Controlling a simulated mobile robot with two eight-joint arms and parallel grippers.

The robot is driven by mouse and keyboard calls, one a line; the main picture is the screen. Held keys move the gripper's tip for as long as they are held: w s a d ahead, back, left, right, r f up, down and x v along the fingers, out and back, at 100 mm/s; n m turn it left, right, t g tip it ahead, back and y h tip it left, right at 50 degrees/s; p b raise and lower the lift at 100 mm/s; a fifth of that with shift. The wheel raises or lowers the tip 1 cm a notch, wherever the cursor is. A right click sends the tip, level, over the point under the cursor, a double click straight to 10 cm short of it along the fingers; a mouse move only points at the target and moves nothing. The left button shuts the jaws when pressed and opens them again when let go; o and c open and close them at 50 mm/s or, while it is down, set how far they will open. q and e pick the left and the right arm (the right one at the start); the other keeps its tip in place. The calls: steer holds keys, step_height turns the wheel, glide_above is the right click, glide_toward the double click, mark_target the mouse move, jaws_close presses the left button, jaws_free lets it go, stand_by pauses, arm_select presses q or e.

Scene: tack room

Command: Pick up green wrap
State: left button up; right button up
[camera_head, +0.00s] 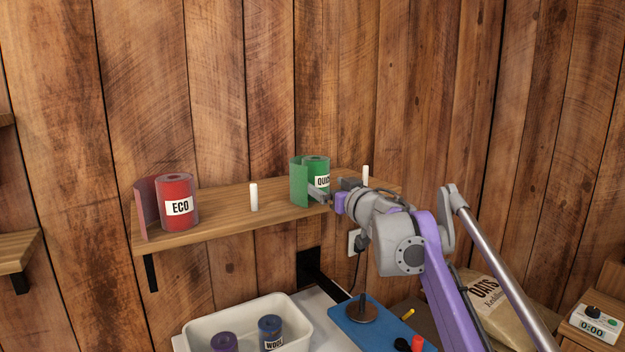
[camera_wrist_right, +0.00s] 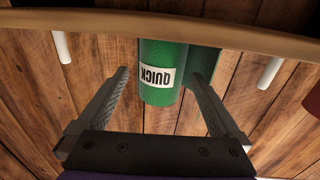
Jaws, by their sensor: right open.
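The green wrap (camera_head: 317,178) is a roll with a loose flap on its left and a white label reading "QUICK". It stands upright on the wooden wall shelf (camera_head: 225,213), toward the right. In the right wrist view the green wrap (camera_wrist_right: 163,70) shows upside down, ahead of and between the two fingers. My right gripper (camera_head: 322,197) is open at the front of the wrap, and it also shows in the right wrist view (camera_wrist_right: 163,88). I cannot tell whether either finger touches the wrap. My left gripper is not in view.
A red wrap labelled "ECO" (camera_head: 175,203) stands at the shelf's left. White pegs (camera_head: 254,197) stand on either side of the green wrap. Below are a white bin (camera_head: 298,322) with purple and blue rolls, a blue board (camera_head: 372,325) and an oats sack (camera_head: 497,307).

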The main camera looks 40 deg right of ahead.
mark_target(323, 182)
steer(key=x, duration=0.3)
steer(key=p+x, duration=0.1)
steer(key=x, duration=0.4)
steer(key=shift+a+r, duration=0.15)
steer(key=shift+r, duration=0.05)
steer(key=shift+w, duration=0.4)
steer(key=shift+s, duration=0.1)
steer(key=c, duration=1.3)
